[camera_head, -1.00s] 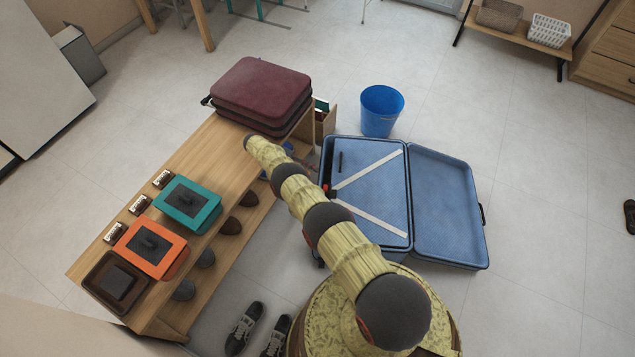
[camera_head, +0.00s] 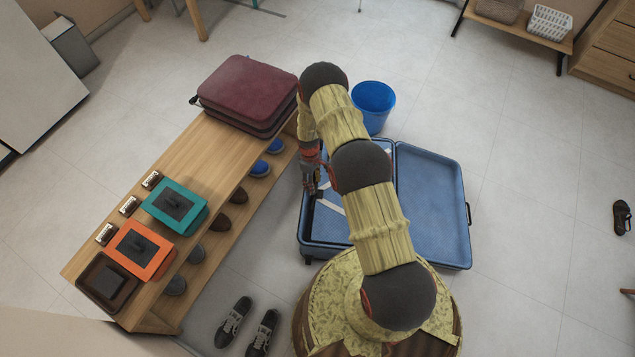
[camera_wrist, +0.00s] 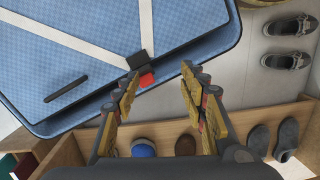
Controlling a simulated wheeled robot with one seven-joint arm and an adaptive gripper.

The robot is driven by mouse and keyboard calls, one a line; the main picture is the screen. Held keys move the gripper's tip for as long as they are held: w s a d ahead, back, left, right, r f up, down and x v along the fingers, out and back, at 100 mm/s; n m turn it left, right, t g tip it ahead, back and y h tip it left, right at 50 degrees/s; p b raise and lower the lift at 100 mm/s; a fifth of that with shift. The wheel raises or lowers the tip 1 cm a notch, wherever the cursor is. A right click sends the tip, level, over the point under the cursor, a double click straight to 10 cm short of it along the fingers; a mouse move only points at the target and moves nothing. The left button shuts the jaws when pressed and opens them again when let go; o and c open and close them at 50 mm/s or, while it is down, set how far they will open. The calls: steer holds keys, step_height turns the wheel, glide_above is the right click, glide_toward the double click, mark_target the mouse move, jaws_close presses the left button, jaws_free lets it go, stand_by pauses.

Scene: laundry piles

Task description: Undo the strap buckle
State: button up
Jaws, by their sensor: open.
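The open blue suitcase (camera_head: 308,238) lies on the floor, its lid (camera_head: 437,210) folded out to the right. In the wrist view, two pale straps (camera_wrist: 70,40) converge at the suitcase wall (camera_wrist: 185,72). There, the buckle shows a black body (camera_wrist: 139,62) and a red part (camera_wrist: 147,79). My gripper (camera_head: 311,188) hangs over the suitcase's left side. In the wrist view, my gripper (camera_wrist: 160,71) is open and empty, with its fingers spread and the buckle near the left fingertip, apparently not touched. In the head view my arm hides the buckle and much of the suitcase.
A wooden bench (camera_head: 190,150) with shoes below runs along the left. It bears a maroon suitcase (camera_head: 248,90) and coloured boxes. A blue bin (camera_head: 373,100) stands behind the open suitcase. A dark stick (camera_wrist: 66,88) lies inside the suitcase.

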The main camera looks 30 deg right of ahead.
steer(key=w+n+t, duration=0.1)
steer(key=n, duration=0.1)
steer(key=w+f+n, duration=0.1)
steer(key=w+n, duration=0.1)
steer(key=shift+d+t, duration=0.15)
steer(key=shift+t, duration=0.25)
steer(key=shift+f+n, duration=0.4)
step_height(320, 180, down, 7)
steer(key=b, duration=0.2)
steer(key=shift+b, duration=0.4)
steer(key=shift+c, duration=0.2)
steer(key=c, duration=0.8)
steer(key=shift+c, duration=0.4)
steer(key=shift+w, duration=0.1)
steer(key=shift+c, duration=0.5)
